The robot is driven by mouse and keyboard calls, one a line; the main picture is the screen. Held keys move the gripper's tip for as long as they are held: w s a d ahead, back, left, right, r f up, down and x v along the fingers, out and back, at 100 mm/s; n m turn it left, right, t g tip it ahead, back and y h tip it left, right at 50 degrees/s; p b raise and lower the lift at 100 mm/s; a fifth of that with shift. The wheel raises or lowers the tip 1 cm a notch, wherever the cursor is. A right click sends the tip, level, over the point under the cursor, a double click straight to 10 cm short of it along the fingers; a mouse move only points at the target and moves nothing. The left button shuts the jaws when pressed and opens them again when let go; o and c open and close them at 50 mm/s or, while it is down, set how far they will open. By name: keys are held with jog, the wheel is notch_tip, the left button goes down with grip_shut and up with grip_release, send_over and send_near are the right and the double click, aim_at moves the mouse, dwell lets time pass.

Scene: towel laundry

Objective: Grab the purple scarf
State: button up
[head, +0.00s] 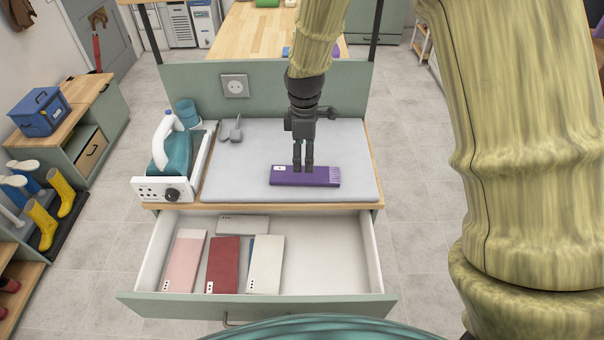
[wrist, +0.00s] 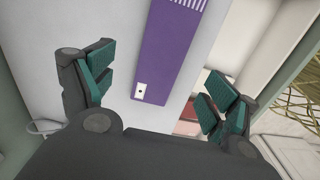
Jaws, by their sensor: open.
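The purple scarf (head: 318,177) is folded flat into a long strip on the grey top of the ironing counter, near its front edge. It has a pale striped fringe at its right end and a small white tag at its left end. My gripper (head: 303,168) points down over the scarf, with its fingertips at or just above it; I cannot tell whether they touch. In the wrist view the scarf (wrist: 170,50) lies between the two spread, teal-padded fingers, beyond their tips. My gripper is open and empty.
An open drawer (head: 355,255) below the counter holds several folded cloths, pink, red and white. A teal iron (head: 172,150) on a white station stands at the counter's left, with a blue cup (head: 188,112) behind. A green panel (head: 305,95) rises at the back.

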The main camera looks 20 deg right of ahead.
aim_at(304, 174)
jog(key=shift+s+a+f+p, duration=0.1)
jog(key=shift+f+p, duration=0.65)
jog(key=shift+f, duration=0.95)
jog(key=shift+s+f+p, duration=0.1)
jog(key=shift+f+p, duration=0.65)
jog(key=shift+f, duration=0.95)
jog(key=c, duration=1.1)
